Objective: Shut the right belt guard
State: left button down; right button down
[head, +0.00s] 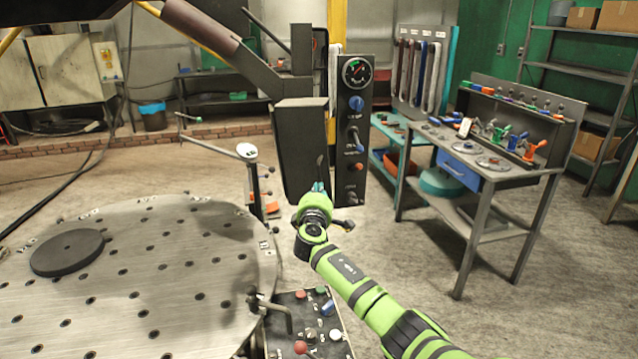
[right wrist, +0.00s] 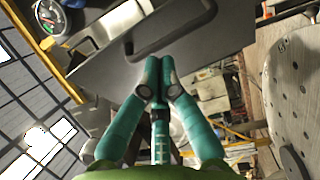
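A dark grey panel (head: 300,150), which looks like the right belt guard, hangs under the boom's end, left of the gauge column. It also shows in the right wrist view (right wrist: 205,38) as a flat grey plate behind my fingers. I cannot tell from its angle how far it stands open. My right gripper (head: 319,187) is at the panel's lower right edge. In the right wrist view its teal fingers (right wrist: 158,68) are together with nothing seen between them, and their tips overlap the plate. Whether they touch it is unclear. My left gripper is out of view.
The gauge column (head: 352,130) with knobs and levers stands just right of the panel. A round drilled metal table (head: 180,270) fills the lower left, with a button box (head: 308,325) beside it. A workbench (head: 485,165) stands to the right, with open floor before it.

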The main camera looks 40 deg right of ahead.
aim_at(320, 179)
jog(key=shift+x, duration=1.05)
jog(key=shift+w+d, duration=0.4)
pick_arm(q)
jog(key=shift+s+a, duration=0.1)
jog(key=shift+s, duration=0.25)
pick_arm(e)
jog(key=shift+d, duration=0.15)
